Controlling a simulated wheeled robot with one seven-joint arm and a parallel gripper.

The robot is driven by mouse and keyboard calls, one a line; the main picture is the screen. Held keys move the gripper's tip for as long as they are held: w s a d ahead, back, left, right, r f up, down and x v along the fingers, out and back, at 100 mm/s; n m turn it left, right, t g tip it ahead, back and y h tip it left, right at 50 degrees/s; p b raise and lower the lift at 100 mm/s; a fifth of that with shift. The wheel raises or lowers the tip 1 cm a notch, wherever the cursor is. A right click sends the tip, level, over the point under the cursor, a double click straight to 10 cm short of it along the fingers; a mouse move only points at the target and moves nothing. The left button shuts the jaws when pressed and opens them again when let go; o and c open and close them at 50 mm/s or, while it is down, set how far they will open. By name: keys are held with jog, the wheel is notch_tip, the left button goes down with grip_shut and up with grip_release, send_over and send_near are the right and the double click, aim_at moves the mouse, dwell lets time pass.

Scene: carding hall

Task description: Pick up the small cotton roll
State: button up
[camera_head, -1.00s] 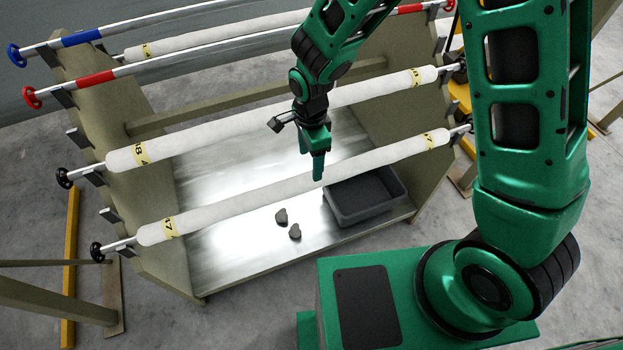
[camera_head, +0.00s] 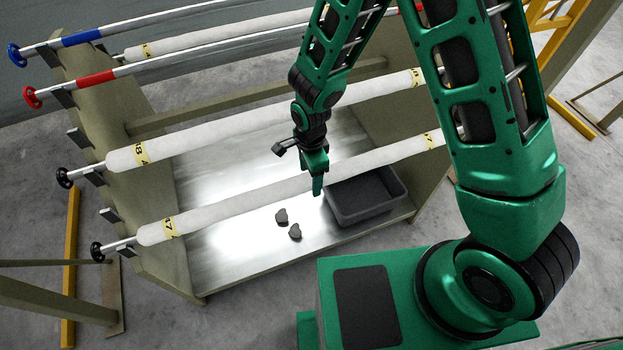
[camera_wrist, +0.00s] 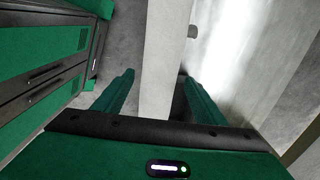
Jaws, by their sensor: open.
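Two small dark grey lumps lie on the shiny metal shelf (camera_head: 222,262): one (camera_head: 281,216) farther back and one (camera_head: 295,231) nearer. I cannot tell whether either is the small cotton roll. A long white roll (camera_head: 235,207) with yellow end labels reading 47 lies across the front of the rack. My gripper (camera_head: 317,190) points down by this front roll, above and right of the lumps. In the wrist view, its fingers (camera_wrist: 158,95) are spread, with the white roll (camera_wrist: 168,50) showing between them and nothing held. One grey lump (camera_wrist: 193,31) shows beyond the roll.
A dark grey open tray (camera_head: 372,214) stands on the shelf right of the lumps. Another white roll (camera_head: 220,127), labelled 48, lies behind the front one. Bars with blue and red bands (camera_head: 95,78) run along the back. The rack's left side panel (camera_head: 100,130) rises beside the shelf.

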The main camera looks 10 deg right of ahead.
jog(key=shift+c, duration=0.6)
grip_shut()
jog(key=shift+w, duration=0.1)
jog(key=shift+r, duration=0.1)
jog(key=shift+r, duration=0.8)
notch_tip(320, 180, up, 3)
jog(key=shift+f, duration=0.2)
jog(key=s+a+r, duration=0.6)
jog(key=s+a, duration=0.2)
jog(key=shift+s+r, duration=0.35)
